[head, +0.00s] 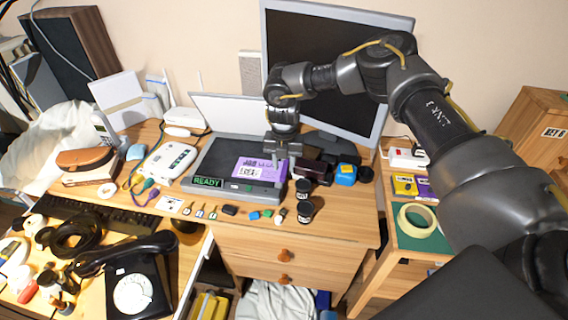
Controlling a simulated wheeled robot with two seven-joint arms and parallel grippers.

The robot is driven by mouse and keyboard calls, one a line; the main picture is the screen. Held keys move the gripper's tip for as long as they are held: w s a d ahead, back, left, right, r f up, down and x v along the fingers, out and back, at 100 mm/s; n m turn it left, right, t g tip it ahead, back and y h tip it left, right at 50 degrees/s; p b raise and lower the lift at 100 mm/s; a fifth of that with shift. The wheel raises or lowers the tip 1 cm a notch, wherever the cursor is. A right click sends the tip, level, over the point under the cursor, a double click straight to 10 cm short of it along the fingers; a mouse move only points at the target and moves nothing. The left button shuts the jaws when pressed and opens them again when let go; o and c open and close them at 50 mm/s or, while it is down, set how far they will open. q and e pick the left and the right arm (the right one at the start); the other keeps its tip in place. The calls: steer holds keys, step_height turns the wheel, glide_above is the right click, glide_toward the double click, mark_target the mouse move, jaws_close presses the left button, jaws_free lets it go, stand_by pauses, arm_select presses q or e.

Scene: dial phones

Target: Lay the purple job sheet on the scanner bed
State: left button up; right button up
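The purple job sheet (247,169), with a white printed label, lies flat over the right part of the dark scanner bed (212,160). The scanner's front panel (207,182) shows a green READY display. My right gripper (284,162) points down at the right end of the sheet, close above the scanner's right edge. Its two fingers look apart, with nothing visible between them. The fingertips are small, and I cannot tell whether they touch the sheet. My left gripper is not in view.
A monitor (325,45) stands behind the scanner. Dark boxes (312,171) and a blue box (346,174) are close to its right. Black canisters (304,211) and small items line the desk front. A black dial phone (130,285) is at lower left.

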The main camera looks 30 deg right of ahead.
steer(key=shift+s+d, duration=0.1)
steer(key=shift+d, duration=0.05)
steer(key=shift+r, duration=0.25)
arm_select(q)
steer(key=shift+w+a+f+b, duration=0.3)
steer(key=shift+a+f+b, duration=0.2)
steer(key=shift+b, duration=0.1)
arm_select(e)
step_height(320, 180, up, 10)
steer(key=shift+r, duration=0.15)
